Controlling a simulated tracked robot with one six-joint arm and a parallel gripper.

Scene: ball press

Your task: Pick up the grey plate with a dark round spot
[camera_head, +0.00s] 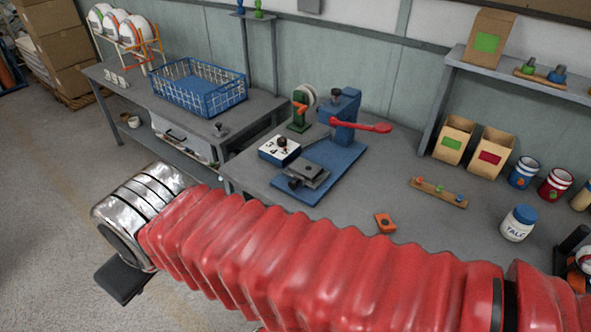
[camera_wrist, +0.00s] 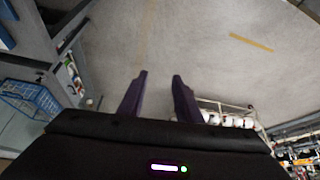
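A grey plate (camera_head: 307,172) lies on the blue base of the press (camera_head: 335,160) on the workbench, with a dark round knob or spot at its near left; I cannot tell whether this is the plate's own spot. A small orange plate (camera_head: 385,223) with a dark round spot lies on the bench to the right. My gripper shows in the wrist view (camera_wrist: 159,76) as two dark purple fingers, apart with nothing between them. It points at the floor, away from the plates. In the head view my arm covers the bench front, and the fingers are hidden.
The red press lever (camera_head: 362,126) sticks out rightward. A blue wire basket (camera_head: 200,88) is on the left bench. A talc jar (camera_head: 518,223) and wooden peg strip (camera_head: 438,192) stand right.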

